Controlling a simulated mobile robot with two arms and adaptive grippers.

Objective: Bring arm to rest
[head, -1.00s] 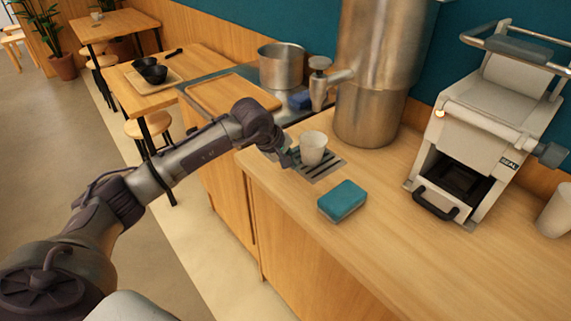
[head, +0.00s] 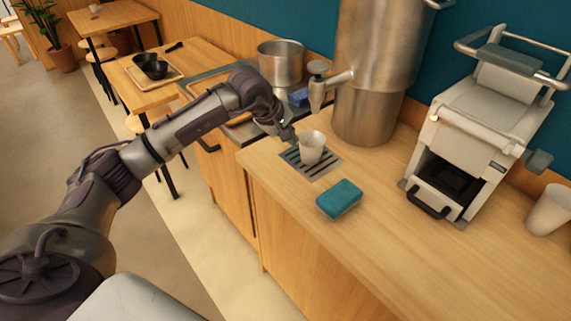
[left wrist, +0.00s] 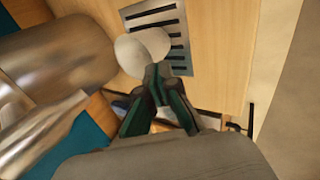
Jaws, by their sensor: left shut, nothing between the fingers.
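My left gripper (head: 287,134) is shut and empty. It points down just to the left of a white cup (head: 312,148). The cup stands upright on a slotted drip grate (head: 322,168) set in the wooden counter, below the tap of a large metal urn (head: 372,70). In the left wrist view the closed green-and-black fingers (left wrist: 158,72) overlap the near side of the cup (left wrist: 135,52). The grate (left wrist: 172,20) shows beyond it. I cannot tell whether the fingers touch the cup. My right gripper is not in view.
A teal sponge (head: 339,199) lies on the counter in front of the grate. A machine with a black handle (head: 470,130) and another white cup (head: 550,210) stand at the right. A metal pot (head: 281,63) stands behind my left arm.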

